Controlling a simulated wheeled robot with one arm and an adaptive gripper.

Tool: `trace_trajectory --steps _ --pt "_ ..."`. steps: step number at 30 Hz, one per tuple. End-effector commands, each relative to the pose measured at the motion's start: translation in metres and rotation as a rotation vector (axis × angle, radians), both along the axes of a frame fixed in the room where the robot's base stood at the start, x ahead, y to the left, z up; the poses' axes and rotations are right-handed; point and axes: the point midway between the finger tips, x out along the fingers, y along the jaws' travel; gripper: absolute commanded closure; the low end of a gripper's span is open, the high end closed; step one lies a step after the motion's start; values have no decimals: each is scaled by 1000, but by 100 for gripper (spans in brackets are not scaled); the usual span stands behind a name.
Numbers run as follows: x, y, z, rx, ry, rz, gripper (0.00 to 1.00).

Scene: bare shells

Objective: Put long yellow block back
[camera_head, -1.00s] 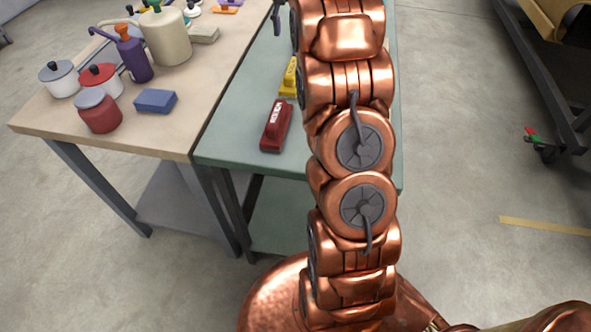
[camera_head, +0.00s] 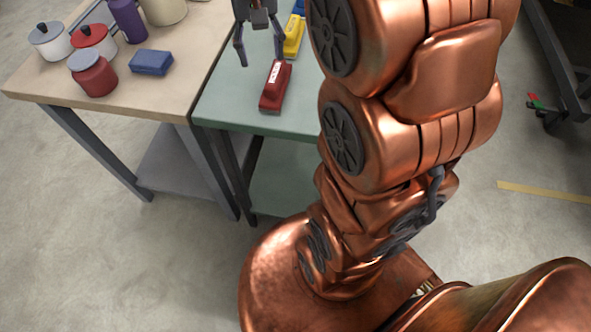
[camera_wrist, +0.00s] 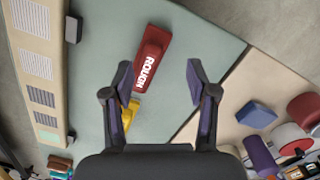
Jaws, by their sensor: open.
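The yellow block (camera_head: 293,37) lies on the green table (camera_head: 212,108), behind the red block as seen in the head view. In the wrist view, the yellow block (camera_wrist: 129,114) is partly hidden behind my left finger. The red block (camera_head: 275,86), with white lettering on it, lies nearer the table's front edge. It shows whole in the wrist view (camera_wrist: 151,58), beyond my fingertips. My gripper (camera_head: 259,58) is open and empty above the green table, left of both blocks in the head view. Its two fingers stand apart in the wrist view (camera_wrist: 159,76).
A wooden table (camera_head: 110,88) adjoins on the left. It carries a blue block (camera_head: 152,62), a dark red jar (camera_head: 93,75), two pots and a purple bottle (camera_head: 127,18). A blue thing (camera_head: 299,8) lies behind the yellow block. My arm hides the green table's right part.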

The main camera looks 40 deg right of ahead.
Motion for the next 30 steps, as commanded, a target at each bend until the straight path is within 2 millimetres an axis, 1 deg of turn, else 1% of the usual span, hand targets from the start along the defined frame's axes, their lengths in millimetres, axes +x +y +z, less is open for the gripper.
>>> trace_trajectory --steps 1,8,9,18,21,24,27,30 --pt "-13 9 -2 2 4 24 42" --pt "-69 39 -21 10 21 133 42" --pt "-80 43 -24 11 25 152 42" --pt "-157 70 -58 22 52 294 42" --pt "-181 73 -69 25 62 334 42" --pt "-196 76 -78 27 64 366 42" --pt "-208 78 -84 28 69 384 42" --pt "-212 79 -86 29 69 394 42"
